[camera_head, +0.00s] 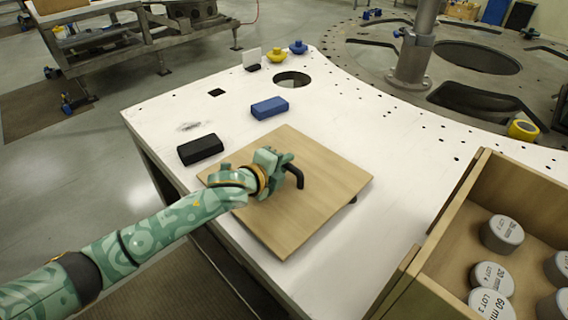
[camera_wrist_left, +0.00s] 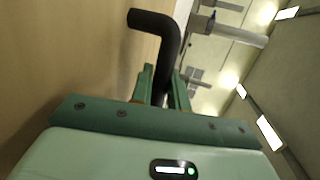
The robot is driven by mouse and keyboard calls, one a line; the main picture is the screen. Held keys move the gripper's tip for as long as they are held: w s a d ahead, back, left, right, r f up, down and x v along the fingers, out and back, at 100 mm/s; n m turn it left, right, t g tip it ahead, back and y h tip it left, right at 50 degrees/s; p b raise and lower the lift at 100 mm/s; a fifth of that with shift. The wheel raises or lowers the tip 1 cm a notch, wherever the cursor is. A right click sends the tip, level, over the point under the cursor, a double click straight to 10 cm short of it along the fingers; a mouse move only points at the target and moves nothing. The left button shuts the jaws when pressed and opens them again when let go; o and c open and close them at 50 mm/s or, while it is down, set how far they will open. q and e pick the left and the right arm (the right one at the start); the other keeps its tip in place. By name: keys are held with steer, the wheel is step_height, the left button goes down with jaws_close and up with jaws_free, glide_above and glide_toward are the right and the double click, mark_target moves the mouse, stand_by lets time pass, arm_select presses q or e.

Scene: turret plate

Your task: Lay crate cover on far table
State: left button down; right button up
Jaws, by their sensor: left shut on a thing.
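The crate cover (camera_head: 325,190) is a flat square wooden board with a black handle (camera_head: 296,178) on top. It is over the white table (camera_head: 390,165), roughly level; whether it touches the top I cannot tell. A small dark piece shows under its right edge. My left gripper (camera_head: 281,166) is shut on the handle. In the left wrist view, the fingers (camera_wrist_left: 163,88) close around the handle (camera_wrist_left: 160,25), with the board at the left. The wooden crate (camera_head: 450,215) stands open at the right. My right gripper is not in view.
Several grey labelled cylinders (camera_head: 502,234) stand in the crate. A black block (camera_head: 200,149) and a blue block (camera_head: 270,107) lie beyond the cover. Yellow (camera_head: 277,55) and blue (camera_head: 298,47) knobs stand at the far edge, near a round hole (camera_head: 292,79).

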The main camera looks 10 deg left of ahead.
arm_select(q)
steer(key=c, duration=1.7)
jaws_free()
steer(key=shift+f, duration=0.15)
steer(key=o, duration=0.4)
steer(key=shift+c, duration=0.2)
steer(key=shift+s+r, duration=0.1)
steer(key=shift+r, duration=0.15)
steer(key=p+v, duration=0.3)
steer(key=v, duration=0.9)
steer(key=shift+a+f, duration=0.1)
steer(key=shift+a, duration=0.05)
